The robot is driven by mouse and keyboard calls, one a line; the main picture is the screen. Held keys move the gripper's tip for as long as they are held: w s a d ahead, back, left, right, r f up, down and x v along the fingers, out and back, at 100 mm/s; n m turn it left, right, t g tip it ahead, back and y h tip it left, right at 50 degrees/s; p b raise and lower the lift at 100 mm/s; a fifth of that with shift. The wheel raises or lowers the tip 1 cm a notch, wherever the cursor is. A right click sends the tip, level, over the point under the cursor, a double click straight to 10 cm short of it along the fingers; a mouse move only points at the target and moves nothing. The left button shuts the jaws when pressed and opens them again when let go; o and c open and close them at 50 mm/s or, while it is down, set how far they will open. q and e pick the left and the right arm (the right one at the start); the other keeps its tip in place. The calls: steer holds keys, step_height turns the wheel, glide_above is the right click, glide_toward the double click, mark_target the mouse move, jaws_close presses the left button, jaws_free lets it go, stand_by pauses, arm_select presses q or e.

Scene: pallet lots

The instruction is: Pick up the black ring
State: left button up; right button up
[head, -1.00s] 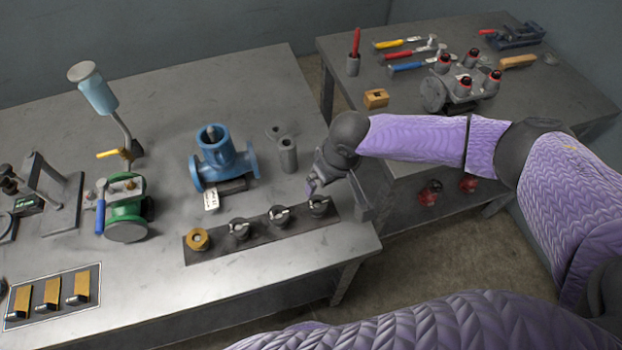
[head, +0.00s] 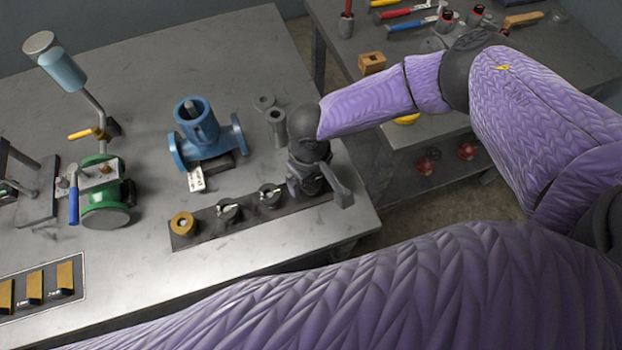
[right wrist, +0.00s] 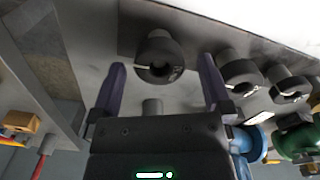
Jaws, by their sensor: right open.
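Three black rings lie in a row on a dark strip (head: 205,236) at the table's front. In the head view, one black ring (head: 229,211) and another black ring (head: 270,196) show. The rightmost is hidden by my right gripper (head: 309,188), which is over the strip's right end. In the right wrist view, that black ring (right wrist: 160,72) sits around a grey peg, between and just beyond my right gripper's two open fingers (right wrist: 162,66). The fingers appear apart from it. My left gripper is not in view.
A brass-coloured nut (head: 182,224) is at the strip's left end. A blue valve body (head: 203,140) and an upright grey cylinder (head: 276,128) stand behind the strip. A second table (head: 395,60) holds tools.

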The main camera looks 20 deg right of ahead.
steer(key=c, duration=1.3)
